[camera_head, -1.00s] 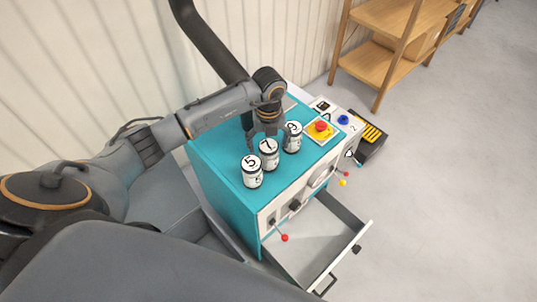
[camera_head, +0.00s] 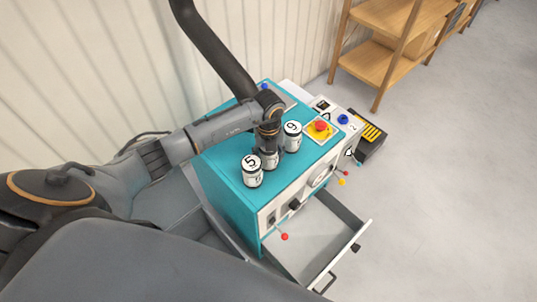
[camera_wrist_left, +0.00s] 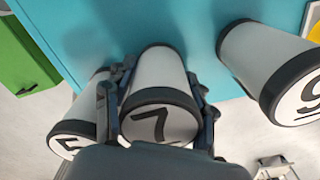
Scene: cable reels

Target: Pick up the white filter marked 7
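The white filter marked 7 (camera_head: 270,161) stands upright between two others on the teal machine top (camera_head: 223,155), partly hidden by my left gripper (camera_head: 268,146). In the left wrist view, the filter marked 7 (camera_wrist_left: 158,95) lies between the two fingers of my left gripper (camera_wrist_left: 160,95), one close along each side. I cannot tell whether both fingers press on it. The white filter marked 5 (camera_head: 252,172) stands to the left and front, and the one marked 9 (camera_head: 292,138) to the right and back. My right gripper is not in view.
The neighbouring filters (camera_wrist_left: 268,65) stand close to the fingers; the one marked 5 (camera_wrist_left: 82,125) is partly behind the left finger. A red button on a yellow plate (camera_head: 320,130) is right of the filters. An open drawer (camera_head: 318,238) juts out at the front.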

